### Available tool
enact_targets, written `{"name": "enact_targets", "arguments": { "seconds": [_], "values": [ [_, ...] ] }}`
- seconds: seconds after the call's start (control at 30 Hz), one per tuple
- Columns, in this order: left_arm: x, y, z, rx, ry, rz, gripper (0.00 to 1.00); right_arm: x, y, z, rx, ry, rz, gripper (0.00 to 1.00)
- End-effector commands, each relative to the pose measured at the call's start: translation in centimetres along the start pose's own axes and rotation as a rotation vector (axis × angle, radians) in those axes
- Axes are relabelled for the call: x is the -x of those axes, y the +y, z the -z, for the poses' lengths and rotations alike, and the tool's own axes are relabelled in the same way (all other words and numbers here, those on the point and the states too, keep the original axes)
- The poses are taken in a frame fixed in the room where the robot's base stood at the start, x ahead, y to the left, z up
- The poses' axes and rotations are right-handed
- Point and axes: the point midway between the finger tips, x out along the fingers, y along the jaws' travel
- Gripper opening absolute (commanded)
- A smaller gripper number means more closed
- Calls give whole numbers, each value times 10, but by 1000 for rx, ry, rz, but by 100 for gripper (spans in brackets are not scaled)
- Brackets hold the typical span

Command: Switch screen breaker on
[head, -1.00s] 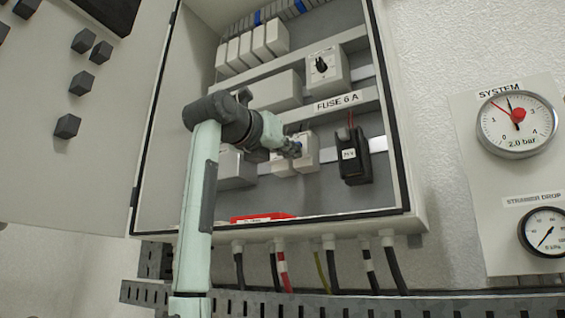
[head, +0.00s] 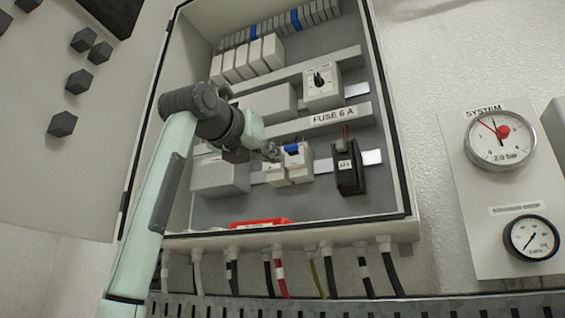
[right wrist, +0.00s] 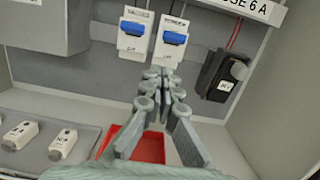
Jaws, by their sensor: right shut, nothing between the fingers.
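Two white breakers with blue levers sit side by side on a rail in the open cabinet. The right one, whose label appears to read SCREEN, is the screen breaker (head: 299,168); it also shows in the right wrist view (right wrist: 171,45). The other breaker (right wrist: 133,38) is just left of it. Small lettering shows under each lever, too small to read surely. My right gripper (head: 272,153) is shut and empty, just left of the screen breaker's lever in the head view. In the right wrist view its fingertips (right wrist: 160,76) are below the breakers, apparently apart from them. My left gripper is out of view.
A black fuse holder (head: 348,172) is right of the breakers, under the FUSE 6 A label (head: 337,116). A rotary switch (head: 320,86) is above. A red tray (right wrist: 150,147) lies at the cabinet bottom. The cabinet wall (head: 391,110) stands at right, the open door (head: 90,170) at left.

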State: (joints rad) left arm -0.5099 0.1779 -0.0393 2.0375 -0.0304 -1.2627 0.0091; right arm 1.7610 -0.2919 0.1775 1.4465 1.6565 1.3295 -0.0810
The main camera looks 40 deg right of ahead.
Motion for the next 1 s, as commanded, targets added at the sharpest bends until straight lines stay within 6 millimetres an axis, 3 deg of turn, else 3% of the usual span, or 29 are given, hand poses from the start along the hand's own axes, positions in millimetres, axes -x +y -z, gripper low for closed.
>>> {"name": "enact_targets", "arguments": {
  "seconds": [0.1,0.33,1.0],
  "values": [
    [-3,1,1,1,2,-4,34,17,1,-26,1,0,-4,0],
    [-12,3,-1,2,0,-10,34,38,1,-53,2,2,-2,0],
    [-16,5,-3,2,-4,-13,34,44,1,-58,2,3,-1,0]
  ]
}}
